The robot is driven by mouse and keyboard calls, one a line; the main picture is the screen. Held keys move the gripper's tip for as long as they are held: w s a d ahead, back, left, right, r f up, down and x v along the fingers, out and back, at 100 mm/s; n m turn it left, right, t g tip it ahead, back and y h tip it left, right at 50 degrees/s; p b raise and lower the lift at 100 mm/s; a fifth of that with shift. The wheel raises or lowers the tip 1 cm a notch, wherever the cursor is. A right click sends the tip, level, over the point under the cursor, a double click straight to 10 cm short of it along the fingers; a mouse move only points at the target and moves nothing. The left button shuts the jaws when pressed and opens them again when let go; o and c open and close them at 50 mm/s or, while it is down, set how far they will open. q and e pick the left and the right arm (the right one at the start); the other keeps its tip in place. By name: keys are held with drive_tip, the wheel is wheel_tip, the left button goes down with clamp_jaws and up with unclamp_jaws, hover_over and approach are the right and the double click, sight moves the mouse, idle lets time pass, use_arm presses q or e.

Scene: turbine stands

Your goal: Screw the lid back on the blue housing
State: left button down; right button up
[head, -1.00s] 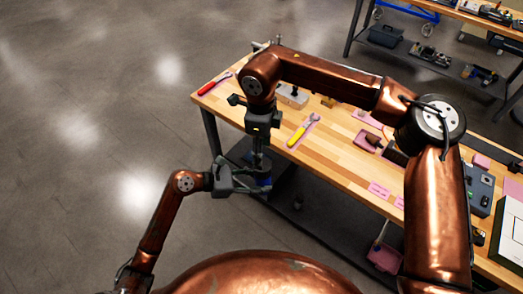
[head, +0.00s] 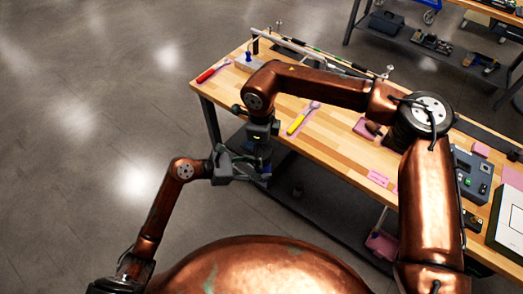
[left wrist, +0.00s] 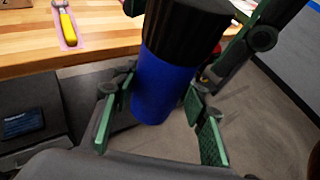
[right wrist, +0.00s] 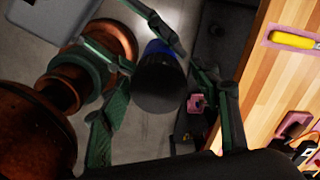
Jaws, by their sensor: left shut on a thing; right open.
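The blue housing (left wrist: 165,90) stands roughly upright in my left gripper (left wrist: 158,122), which is shut on it. In the head view my left gripper (head: 238,168) is off the table's near left side. The black ribbed lid (left wrist: 185,28) sits on top of the housing; I cannot tell how far its thread is engaged. In the right wrist view the lid (right wrist: 160,88) faces me, with a blue strip of the housing (right wrist: 158,48) beyond. My right gripper (right wrist: 165,115) is open, directly above the lid, fingers on either side and apart from it.
The wooden table (head: 330,145) carries a yellow-handled wrench (head: 298,122), a red-handled tool (head: 208,73), pink trays and a grey device (head: 472,170). A dark lower shelf (head: 315,205) lies below. Open floor is at left.

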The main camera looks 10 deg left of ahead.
use_arm(q)
drive_tip(key=shift+r, duration=0.1)
use_arm(e)
drive_tip(key=shift+c, duration=0.2)
drive_tip(key=c, duration=1.2)
drive_tip(key=o, duration=1.4)
wheel_tip(320, 180, up, 12)
drive_tip(key=shift+w+a+r, duration=0.1)
drive_tip(key=shift+a, duration=0.05)
